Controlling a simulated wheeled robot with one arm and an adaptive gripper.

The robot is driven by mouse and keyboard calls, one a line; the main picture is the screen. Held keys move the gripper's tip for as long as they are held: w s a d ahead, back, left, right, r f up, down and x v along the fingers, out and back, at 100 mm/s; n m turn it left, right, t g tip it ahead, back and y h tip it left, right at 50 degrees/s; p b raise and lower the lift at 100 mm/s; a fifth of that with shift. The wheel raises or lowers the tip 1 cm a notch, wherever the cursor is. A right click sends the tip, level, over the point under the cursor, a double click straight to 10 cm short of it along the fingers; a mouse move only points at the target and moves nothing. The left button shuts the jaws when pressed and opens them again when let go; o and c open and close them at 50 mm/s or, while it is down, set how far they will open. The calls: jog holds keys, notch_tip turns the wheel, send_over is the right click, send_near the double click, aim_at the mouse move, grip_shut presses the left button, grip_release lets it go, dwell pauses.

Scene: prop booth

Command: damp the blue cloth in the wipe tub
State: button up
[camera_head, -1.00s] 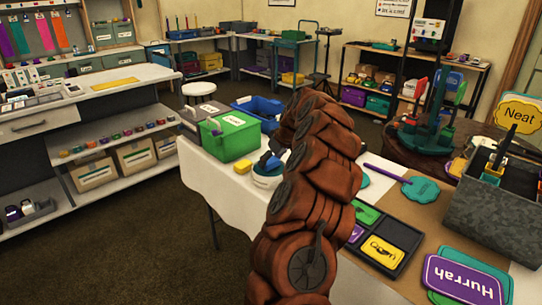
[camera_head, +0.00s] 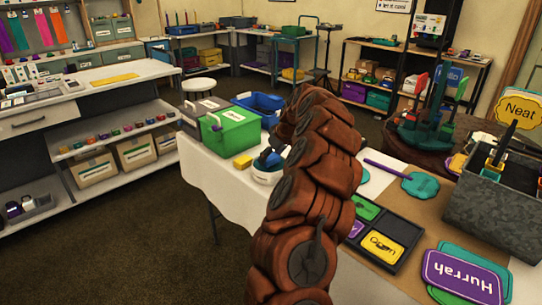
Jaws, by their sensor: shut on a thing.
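The wipe tub (camera_head: 266,177) is a small round white bowl on the white-covered table, beside a yellow sponge-like block. My gripper (camera_head: 267,160) is small and dark at this distance, at the tub's mouth, with my brown-sleeved arm reaching to it from the front. It is shut on the blue cloth (camera_head: 274,162), of which only a little blue shows at the tub's opening. The rest of the cloth and the inside of the tub are hidden, so I cannot tell how deep the cloth sits.
A yellow block (camera_head: 242,162) stands just left of the tub, with a green lidded box (camera_head: 230,134) behind it. A blue crate (camera_head: 259,107) is farther back. A black tray (camera_head: 380,236) with coloured signs and a grey metal bin (camera_head: 495,210) are on the right.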

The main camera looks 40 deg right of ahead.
aim_at(271, 157)
jog(key=shift+f, duration=0.4)
dwell(0.8)
jog(key=shift+r, duration=0.1)
jog(key=shift+r+p, duration=0.5)
jog(key=shift+r, duration=2.9)
